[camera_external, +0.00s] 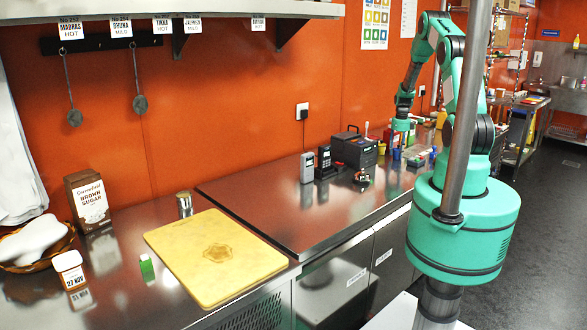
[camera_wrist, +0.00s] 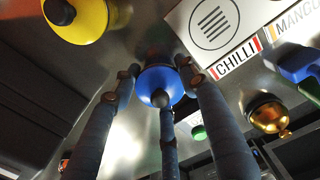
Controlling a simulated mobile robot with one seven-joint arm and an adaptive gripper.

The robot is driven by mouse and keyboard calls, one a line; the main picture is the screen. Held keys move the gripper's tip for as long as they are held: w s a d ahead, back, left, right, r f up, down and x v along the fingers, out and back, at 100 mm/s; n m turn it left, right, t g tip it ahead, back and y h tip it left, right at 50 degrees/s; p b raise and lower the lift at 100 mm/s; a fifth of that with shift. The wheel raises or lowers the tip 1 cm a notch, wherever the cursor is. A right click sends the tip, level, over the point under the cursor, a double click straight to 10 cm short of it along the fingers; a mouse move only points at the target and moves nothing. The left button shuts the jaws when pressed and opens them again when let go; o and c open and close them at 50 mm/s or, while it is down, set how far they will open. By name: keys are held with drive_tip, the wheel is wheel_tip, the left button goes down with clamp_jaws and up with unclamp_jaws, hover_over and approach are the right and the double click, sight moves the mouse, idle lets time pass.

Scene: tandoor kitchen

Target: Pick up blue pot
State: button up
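The blue pot (camera_wrist: 155,77) is a small rounded vessel with a dark knob, seen between my fingers in the wrist view. In the external view a small blue shape (camera_external: 396,154) shows on the counter below the end of my arm. My gripper (camera_wrist: 156,78) has three dark fingers spread around the blue pot, one to its left, one to its right and one across its near side. They look open. I cannot tell whether any finger touches the pot, and its far side is hidden.
A yellow pot (camera_wrist: 78,18) stands close by at upper left in the wrist view. A chilli label (camera_wrist: 237,58), a brass-coloured pot (camera_wrist: 268,112) and a green item (camera_wrist: 199,132) are to the right. A dark boxy appliance (camera_external: 354,147) stands on the counter left of my gripper.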

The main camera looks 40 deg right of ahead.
drive_tip(key=c, duration=0.4)
drive_tip(key=shift+r, duration=0.3)
drive_tip(key=shift+r, duration=1.6)
drive_tip(key=shift+s+a+r, duration=0.2)
drive_tip(key=shift+s+a, duration=1.6)
drive_tip(key=shift+s, duration=0.1)
drive_tip(key=shift+s+a+r, duration=0.2)
drive_tip(key=shift+s+a, duration=1.55)
drive_tip(key=shift+s, duration=0.2)
drive_tip(key=shift+s+a+r, duration=0.2)
drive_tip(key=shift+s+a, duration=1.6)
drive_tip(key=shift+s, duration=0.1)
drive_tip(key=shift+s+a, duration=0.1)
